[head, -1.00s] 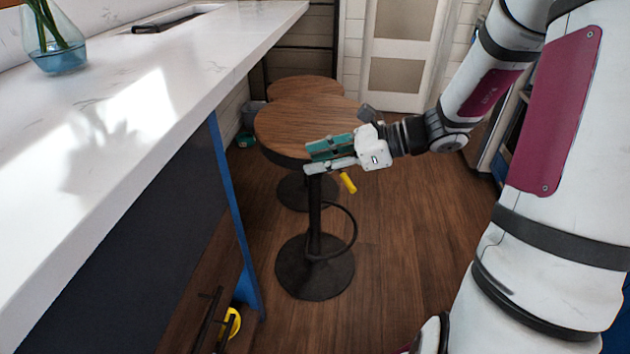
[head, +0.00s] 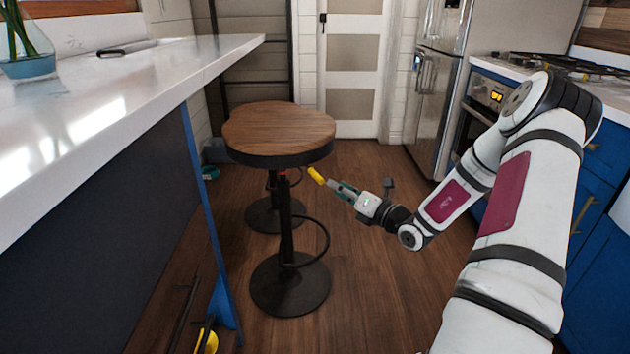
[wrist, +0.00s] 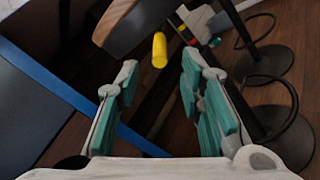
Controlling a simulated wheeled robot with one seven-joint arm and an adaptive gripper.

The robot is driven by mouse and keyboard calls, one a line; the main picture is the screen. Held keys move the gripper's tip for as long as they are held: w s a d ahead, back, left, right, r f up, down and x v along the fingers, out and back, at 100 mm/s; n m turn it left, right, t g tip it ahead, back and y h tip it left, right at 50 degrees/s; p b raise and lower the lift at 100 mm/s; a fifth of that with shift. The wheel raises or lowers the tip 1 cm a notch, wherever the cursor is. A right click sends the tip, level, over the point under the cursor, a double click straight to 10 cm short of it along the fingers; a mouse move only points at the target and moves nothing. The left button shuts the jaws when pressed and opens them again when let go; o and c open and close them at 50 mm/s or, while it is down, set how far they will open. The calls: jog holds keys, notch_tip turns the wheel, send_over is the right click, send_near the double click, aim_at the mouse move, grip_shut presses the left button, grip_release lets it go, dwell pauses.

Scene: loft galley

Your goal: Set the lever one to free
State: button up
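The lever's yellow handle (head: 316,175) sticks out under the right side of the near stool's wooden seat (head: 280,127). A small red mark (head: 283,173) shows near the top of the post. In the wrist view the yellow handle (wrist: 159,50) lies ahead of the fingertips, roughly in line with the gap between them. A pale collar with red and green patches (wrist: 196,25) is beside it. My gripper (head: 336,186), with teal finger pads, is just right of the handle and below seat height. It is open and empty in the wrist view (wrist: 160,82). I cannot tell which setting the lever is in.
The stool's black post and footrest ring (head: 326,243) stand left of my gripper, on a round base (head: 290,285). A second stool base (head: 262,215) is behind. The white counter (head: 120,95) is at left. Wooden floor is clear right of the stool.

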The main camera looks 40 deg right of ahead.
aim_at(315, 173)
jog(key=w+b, duration=0.1)
jog(key=w, duration=0.2)
jog(key=w+a, duration=0.1)
jog(key=w, duration=0.2)
jog(key=w+b, duration=0.1)
jog(key=w, duration=0.3)
jog(key=shift+a+b, duration=0.2)
jog(key=shift+b, duration=0.15)
grip_shut()
